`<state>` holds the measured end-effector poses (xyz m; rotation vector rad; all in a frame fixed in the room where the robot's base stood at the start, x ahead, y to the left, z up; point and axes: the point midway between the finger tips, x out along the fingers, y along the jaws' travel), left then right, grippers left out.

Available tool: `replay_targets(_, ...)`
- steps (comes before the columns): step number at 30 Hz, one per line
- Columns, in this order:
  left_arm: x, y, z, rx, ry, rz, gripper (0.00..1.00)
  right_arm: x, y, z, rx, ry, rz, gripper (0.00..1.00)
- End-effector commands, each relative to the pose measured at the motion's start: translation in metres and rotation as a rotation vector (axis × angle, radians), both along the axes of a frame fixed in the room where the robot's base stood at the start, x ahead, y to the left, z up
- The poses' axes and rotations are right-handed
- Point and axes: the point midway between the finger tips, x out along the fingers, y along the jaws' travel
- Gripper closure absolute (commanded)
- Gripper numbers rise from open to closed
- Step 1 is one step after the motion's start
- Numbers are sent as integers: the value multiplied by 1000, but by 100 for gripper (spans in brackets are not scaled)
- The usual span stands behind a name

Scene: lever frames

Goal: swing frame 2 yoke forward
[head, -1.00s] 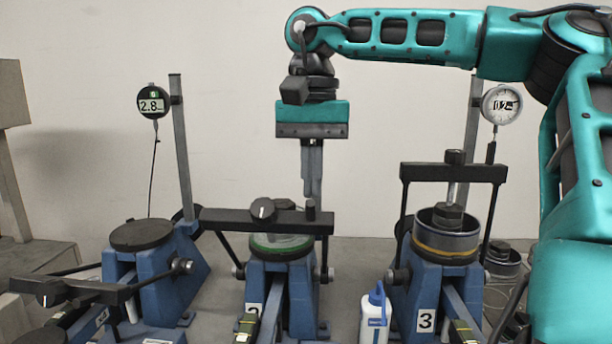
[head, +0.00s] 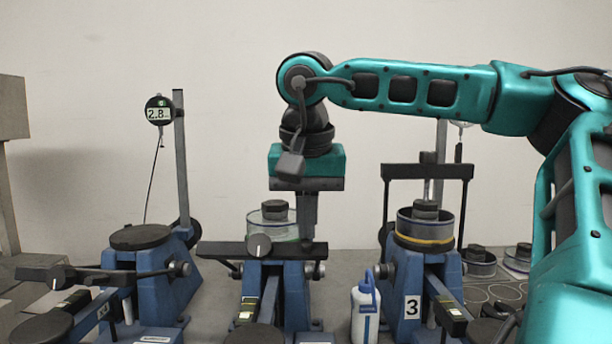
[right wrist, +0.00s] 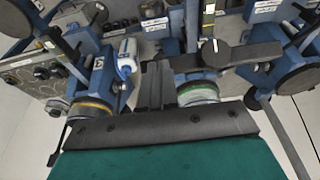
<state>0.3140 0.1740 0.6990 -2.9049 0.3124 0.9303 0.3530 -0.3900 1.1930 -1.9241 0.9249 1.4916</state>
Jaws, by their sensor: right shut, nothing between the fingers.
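Frame 2 is the blue stand in the middle (head: 297,295). Its yoke (head: 225,249) is a black crossbar with a round knob, tilted forward and lying in front of the glass ring with a green band (head: 262,233). In the right wrist view the yoke (right wrist: 240,58) lies across from the green-banded ring (right wrist: 197,95). My right gripper (head: 308,236) is shut and empty, pointing down just behind the yoke's right part; whether it touches is unclear. Its fingers (right wrist: 156,85) also show in the right wrist view. My left gripper is not in view.
Frame 3 (head: 408,300) stands to the right, its yoke (head: 427,171) upright over a yellow-banded ring. The left frame (head: 160,290) has its yoke forward. A white bottle with a blue cap (head: 365,315) stands between frames 2 and 3. A dial gauge (head: 159,110) hangs on the left post.

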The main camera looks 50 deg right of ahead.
Motion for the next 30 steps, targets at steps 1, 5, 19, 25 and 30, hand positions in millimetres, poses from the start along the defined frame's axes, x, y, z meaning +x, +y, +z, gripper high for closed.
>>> replay_targets(1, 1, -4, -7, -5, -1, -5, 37, -1, 1, -10, -17, -13, 2, 100)
replay_targets(5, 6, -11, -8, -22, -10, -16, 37, -4, 5, -22, -53, -43, 2, 100)
replay_targets(19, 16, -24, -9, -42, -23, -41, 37, -12, 15, -42, -127, -100, 0, 100)
replay_targets(25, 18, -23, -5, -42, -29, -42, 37, -12, 15, -42, -129, -103, -1, 100)
replay_targets(30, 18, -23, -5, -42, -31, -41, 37, -12, 15, -42, -129, -103, -1, 100)
